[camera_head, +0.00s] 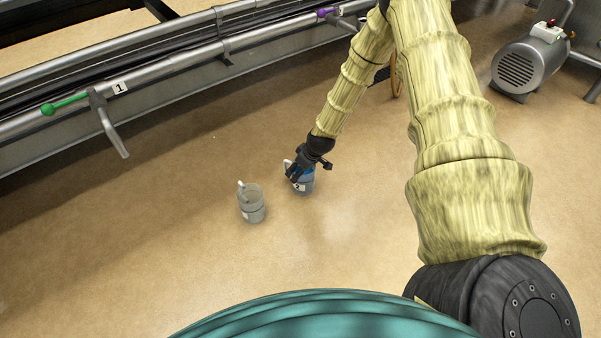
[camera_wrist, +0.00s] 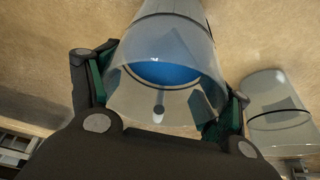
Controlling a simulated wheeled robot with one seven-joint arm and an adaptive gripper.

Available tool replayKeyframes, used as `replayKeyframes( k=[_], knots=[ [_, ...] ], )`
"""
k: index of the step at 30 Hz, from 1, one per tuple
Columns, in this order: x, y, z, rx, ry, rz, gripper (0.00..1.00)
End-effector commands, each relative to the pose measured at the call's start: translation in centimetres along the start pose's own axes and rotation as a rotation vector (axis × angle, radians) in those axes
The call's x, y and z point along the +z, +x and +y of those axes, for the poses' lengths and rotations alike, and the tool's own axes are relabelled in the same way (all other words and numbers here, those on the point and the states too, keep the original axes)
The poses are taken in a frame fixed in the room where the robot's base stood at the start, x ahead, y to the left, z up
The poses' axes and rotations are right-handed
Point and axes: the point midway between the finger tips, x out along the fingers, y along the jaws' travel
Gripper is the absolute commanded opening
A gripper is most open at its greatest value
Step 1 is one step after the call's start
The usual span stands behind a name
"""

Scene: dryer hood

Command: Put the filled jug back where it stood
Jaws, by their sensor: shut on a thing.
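The filled jug (camera_head: 305,186) is clear, with blue liquid in it and a white label, apparently a 2. My gripper (camera_head: 299,172) is shut on it from above at its upper part. In the wrist view the jug (camera_wrist: 187,52) sits between my two fingers (camera_wrist: 160,98), and the blue liquid shows through its open mouth. The jug looks upright and at or just above the tan surface; I cannot tell whether it touches.
A second clear jug (camera_head: 252,208), apparently empty, stands close by on the left; it also shows at the right of the wrist view (camera_wrist: 276,112). A pipe rail with a green-handled tap (camera_head: 65,104) marked 1 and a purple-handled tap (camera_head: 328,13) runs behind. A grey motor (camera_head: 528,66) stands at right.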

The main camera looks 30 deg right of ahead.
Motion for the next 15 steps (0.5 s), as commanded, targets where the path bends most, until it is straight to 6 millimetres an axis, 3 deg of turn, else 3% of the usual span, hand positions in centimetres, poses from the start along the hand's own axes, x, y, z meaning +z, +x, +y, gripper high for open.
replayKeyframes(
  k=[11, 12, 15],
  knots=[
    [0.01, 0.22, 0.0, 0.001, 0.0, 0.001, 0.08],
    [0.07, 0.24, 0.0, 0.0, 0.0, 0.001, 0.81],
    [0.06, 0.22, -0.01, 0.0, 0.0, 0.001, 0.99]
  ],
)
